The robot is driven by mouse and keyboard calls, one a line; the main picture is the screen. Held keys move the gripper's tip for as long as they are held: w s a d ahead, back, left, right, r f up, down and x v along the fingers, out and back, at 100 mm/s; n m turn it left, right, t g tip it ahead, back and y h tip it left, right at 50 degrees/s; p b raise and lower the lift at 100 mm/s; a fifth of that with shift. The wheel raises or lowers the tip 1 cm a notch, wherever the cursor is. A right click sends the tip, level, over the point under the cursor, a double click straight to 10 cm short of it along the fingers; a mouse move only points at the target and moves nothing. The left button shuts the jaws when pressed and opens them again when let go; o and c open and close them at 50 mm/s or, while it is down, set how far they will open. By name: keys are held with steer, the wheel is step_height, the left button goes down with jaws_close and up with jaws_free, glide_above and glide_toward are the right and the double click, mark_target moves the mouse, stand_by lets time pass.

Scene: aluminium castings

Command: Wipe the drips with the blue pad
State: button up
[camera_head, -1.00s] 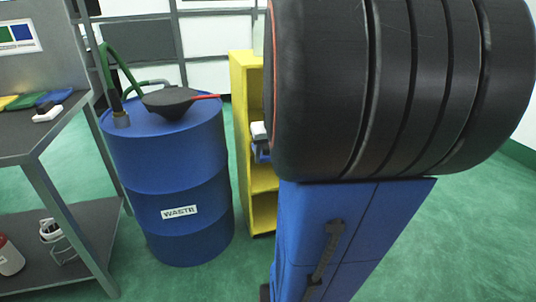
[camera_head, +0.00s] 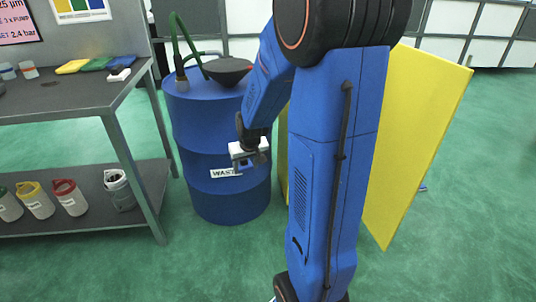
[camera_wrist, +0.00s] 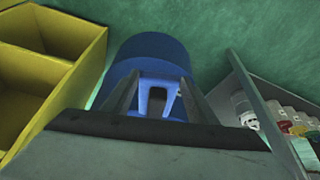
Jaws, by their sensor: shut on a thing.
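My gripper (camera_head: 250,156) hangs in front of the blue drum in the head view, above the floor. A folded blue cloth (camera_head: 122,61) lies on the grey bench beside a green and a yellow one. A small dark mark (camera_head: 49,83) shows on the bench top; I cannot tell whether it is a drip.
The blue waste drum (camera_head: 205,125) carries a black funnel (camera_head: 227,70) and a green hose. The grey bench (camera_head: 75,103) stands at left, with several containers on its lower shelf. A yellow cabinet (camera_head: 415,135) stands behind my arm. Green floor is free in front.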

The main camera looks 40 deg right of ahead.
steer(key=w+a+f+n+y, duration=0.1)
steer(key=w+a+f+n, duration=0.2)
steer(key=w+a+f, duration=1.4)
step_height(320, 180, down, 3)
steer(key=shift+w+a+r+n, duration=0.1)
steer(key=shift+w+a+n, duration=0.05)
steer(key=shift+w+n, duration=0.2)
